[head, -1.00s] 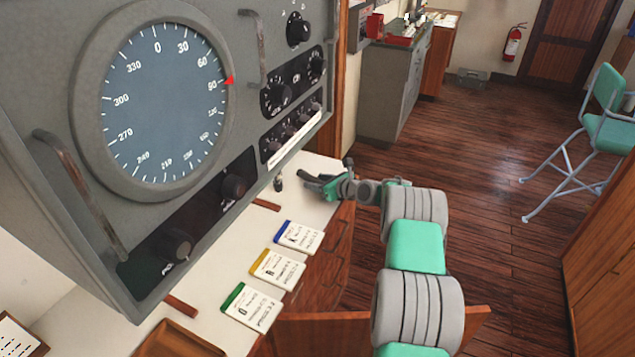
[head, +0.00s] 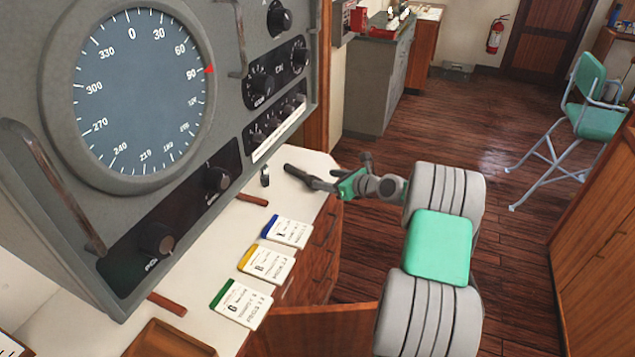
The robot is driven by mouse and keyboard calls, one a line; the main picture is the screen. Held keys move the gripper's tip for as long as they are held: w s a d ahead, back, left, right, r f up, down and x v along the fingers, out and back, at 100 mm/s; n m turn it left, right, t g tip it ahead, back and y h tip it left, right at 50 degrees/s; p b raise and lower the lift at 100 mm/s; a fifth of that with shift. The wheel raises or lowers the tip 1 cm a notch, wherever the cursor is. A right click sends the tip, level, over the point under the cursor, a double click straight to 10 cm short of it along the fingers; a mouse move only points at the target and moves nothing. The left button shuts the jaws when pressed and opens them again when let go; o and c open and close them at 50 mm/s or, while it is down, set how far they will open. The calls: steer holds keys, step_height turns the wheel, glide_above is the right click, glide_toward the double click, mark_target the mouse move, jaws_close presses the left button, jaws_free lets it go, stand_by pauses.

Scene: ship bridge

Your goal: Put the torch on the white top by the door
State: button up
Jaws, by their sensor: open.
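A dark, slim object that looks like the torch (head: 298,174) lies at the right end of the white desk top, beyond the cards. My gripper (head: 328,184) is open at its right end, low over the desk's edge. The dark fingers and the dark object overlap in the picture, so I cannot tell whether they touch. The white top (head: 429,12) on a wooden cabinet stands at the back, towards the brown door (head: 553,40); its far part is cut off by the picture's edge.
A grey console (head: 215,130) overhangs the desk (head: 205,238). A small metal piece (head: 265,176) and three cards (head: 262,262) are on the desk. A grey cabinet (head: 372,85) stands before the white top. A green chair (head: 597,120) stands right; the wooden floor between is clear.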

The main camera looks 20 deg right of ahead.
steer(key=s+a+r+n+g+h, duration=0.1)
steer(key=s+a+r+n+g, duration=0.25)
steer(key=s+a+n, duration=0.4)
steer(key=s+a+r+n+g+h, duration=0.15)
steer(key=s+a+r+n, duration=0.3)
steer(key=a+n, duration=0.55)
steer(key=s+a+n+g+h, duration=0.2)
steer(key=s+n+g, duration=0.2)
steer(key=s+n, duration=1)
steer(key=s, duration=0.7)
steer(key=shift+s+a+f, duration=0.15)
steer(key=shift+s+f, duration=0.05)
steer(key=shift+s, duration=0.2)
steer(key=shift+h, duration=0.25)
